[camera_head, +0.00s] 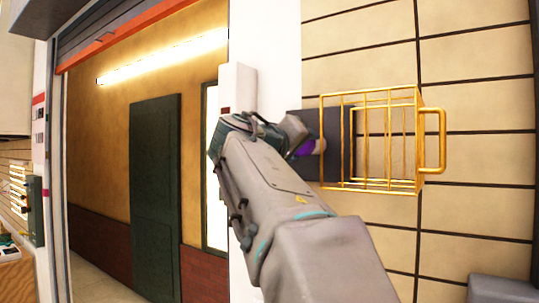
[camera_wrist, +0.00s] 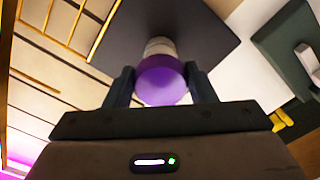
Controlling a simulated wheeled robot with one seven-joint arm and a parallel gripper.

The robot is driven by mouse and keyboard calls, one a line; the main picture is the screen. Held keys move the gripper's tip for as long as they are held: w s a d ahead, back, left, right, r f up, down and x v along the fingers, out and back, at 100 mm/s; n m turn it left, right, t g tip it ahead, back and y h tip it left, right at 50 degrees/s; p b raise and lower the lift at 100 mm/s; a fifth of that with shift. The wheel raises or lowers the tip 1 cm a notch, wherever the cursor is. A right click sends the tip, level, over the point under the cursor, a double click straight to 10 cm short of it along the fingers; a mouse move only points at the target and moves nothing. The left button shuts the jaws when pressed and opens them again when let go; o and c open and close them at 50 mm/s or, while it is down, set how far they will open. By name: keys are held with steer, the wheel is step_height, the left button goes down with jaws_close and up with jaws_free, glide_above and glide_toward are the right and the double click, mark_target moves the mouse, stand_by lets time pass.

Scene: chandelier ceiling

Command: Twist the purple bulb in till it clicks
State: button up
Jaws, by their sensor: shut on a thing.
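The purple bulb (camera_wrist: 162,80) is between the two fingers of my gripper (camera_wrist: 162,88) in the wrist view, and the gripper is shut on it. The bulb's pale base (camera_wrist: 160,46) meets a dark square plate (camera_wrist: 190,22); I cannot tell how deep it sits. In the head view a bit of the purple bulb (camera_head: 305,148) shows beside my gripper (camera_head: 296,135), in front of the dark plate (camera_head: 331,165) on the tiled wall. My arm hides most of the gripper there.
A yellow wire cage (camera_head: 372,186) with a handle stands out from the wall just right of the plate, close to my gripper. A white wall edge (camera_head: 272,30) and an open doorway with a dark green door (camera_head: 155,195) lie to the left.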

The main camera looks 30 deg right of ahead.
steer(key=shift+w+a+m+b, duration=0.1)
steer(key=shift+w+m+b, duration=0.05)
steer(key=shift+m+b, duration=2.9)
steer(key=shift+r+m+p, duration=0.1)
steer(key=shift+m+p, duration=0.2)
steer(key=shift+m, duration=0.05)
steer(key=o, duration=1.6)
steer(key=shift+b+v, duration=1.15)
steer(key=shift+v, duration=2.55)
